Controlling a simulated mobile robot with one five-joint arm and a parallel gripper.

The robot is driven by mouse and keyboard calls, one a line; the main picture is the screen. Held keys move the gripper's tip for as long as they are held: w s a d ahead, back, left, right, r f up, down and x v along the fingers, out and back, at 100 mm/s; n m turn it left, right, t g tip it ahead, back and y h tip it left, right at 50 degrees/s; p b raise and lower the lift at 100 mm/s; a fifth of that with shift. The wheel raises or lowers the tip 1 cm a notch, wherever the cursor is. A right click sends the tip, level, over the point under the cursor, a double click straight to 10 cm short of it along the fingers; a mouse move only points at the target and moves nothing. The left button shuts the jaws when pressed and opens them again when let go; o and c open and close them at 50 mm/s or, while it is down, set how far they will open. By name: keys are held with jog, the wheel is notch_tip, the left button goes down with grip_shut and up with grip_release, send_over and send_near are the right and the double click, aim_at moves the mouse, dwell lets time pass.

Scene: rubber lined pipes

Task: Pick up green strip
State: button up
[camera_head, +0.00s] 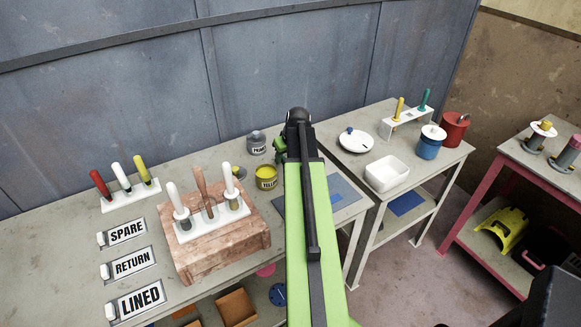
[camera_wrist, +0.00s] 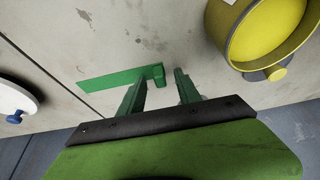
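The green strip (camera_wrist: 112,80) lies flat on the grey bench top in the wrist view. It runs left to right and has a raised block at its right end. My gripper (camera_wrist: 160,77) is open, with its two green fingers pointing at that right end. The raised end shows in the gap between the fingertips, nearer the left one. I cannot tell whether the fingertips reach down beside it. In the head view my gripper (camera_head: 280,149) is low over the bench, partly behind my arm, and I cannot make out the strip there.
The yellow tin (camera_wrist: 262,38) stands close to the right of my fingers in the wrist view. A white lid with a blue knob (camera_wrist: 14,97) is at the left edge. In the head view, a grey tin (camera_head: 257,144) and a wooden block with a tool rack (camera_head: 222,246) stand left of my arm.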

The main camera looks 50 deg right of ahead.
grip_shut()
jog(key=shift+w, duration=0.1)
dwell(0.3)
jog(key=shift+r+p, duration=0.55)
jog(key=shift+p, duration=0.2)
notch_tip(320, 180, up, 4)
jog(key=p, duration=0.3)
jog(key=shift+f+p, duration=0.1)
jog(key=shift+p, duration=0.3)
jog(key=s+d+r+p, duration=0.1)
jog(key=s+r+p, duration=0.5)
jog(key=s, duration=0.5)
jog(key=shift+s, duration=0.35)
